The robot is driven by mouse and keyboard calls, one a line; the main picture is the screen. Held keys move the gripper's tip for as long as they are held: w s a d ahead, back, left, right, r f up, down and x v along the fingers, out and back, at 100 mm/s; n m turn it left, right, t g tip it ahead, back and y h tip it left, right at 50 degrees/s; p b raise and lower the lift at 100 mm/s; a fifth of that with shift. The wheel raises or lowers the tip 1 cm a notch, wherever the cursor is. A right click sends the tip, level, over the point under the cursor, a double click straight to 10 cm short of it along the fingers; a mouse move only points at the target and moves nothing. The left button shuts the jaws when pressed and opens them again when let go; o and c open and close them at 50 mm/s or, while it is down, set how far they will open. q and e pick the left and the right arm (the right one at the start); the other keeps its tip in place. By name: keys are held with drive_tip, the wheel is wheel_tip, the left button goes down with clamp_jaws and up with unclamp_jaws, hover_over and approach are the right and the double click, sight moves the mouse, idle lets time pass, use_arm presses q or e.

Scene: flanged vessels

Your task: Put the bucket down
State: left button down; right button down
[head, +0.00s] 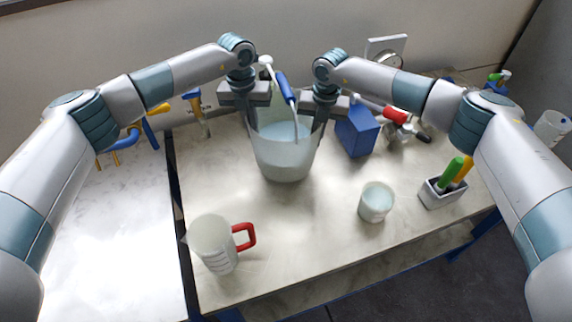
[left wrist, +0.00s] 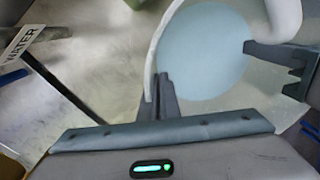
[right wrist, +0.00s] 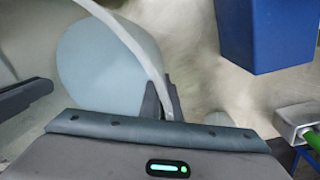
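A translucent bucket (head: 284,160) with pale blue liquid inside stands upright at the back middle of the table. Its white bail with a blue grip (head: 286,86) is raised between my arms. My left gripper (head: 252,120) is shut on the left side of the bucket's rim; its fingers pinch the wall in the left wrist view (left wrist: 158,98). My right gripper (head: 318,120) is shut on the right side of the rim, as the right wrist view (right wrist: 162,98) also shows. I cannot tell whether the bucket's base touches the table.
A jug with a red handle (head: 215,245) stands at the table's front left, a small cup (head: 376,202) front right. A blue box (head: 358,130) is close right of the bucket. A tool holder (head: 440,193) stands at the right. The table (head: 300,245) is clear in front of the bucket.

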use_arm(q)
drive_tip(key=shift+f, duration=0.2)
use_arm(e)
drive_tip(key=shift+f, duration=0.25)
use_arm(q)
drive_tip(key=c, duration=2.3)
unclamp_jaws()
drive_tip(key=shift+f, duration=0.15)
use_arm(e)
drive_tip(key=c, duration=2.3)
unclamp_jaws()
drive_tip(key=shift+d+f, duration=0.1)
drive_tip(key=shift+f, duration=0.05)
use_arm(q)
drive_tip(key=o, duration=0.3)
use_arm(e)
drive_tip(key=o, duration=0.3)
use_arm(q)
drive_tip(key=shift+s, duration=0.2)
use_arm(e)
drive_tip(key=shift+s, duration=0.2)
use_arm(q)
drive_tip(key=shift+w, duration=0.15)
use_arm(e)
drive_tip(key=shift+w, duration=0.1)
use_arm(q)
wheel_tip(320, 180, up, 12)
drive_tip(key=a, duration=0.1)
use_arm(e)
drive_tip(key=shift+r, duration=0.25)
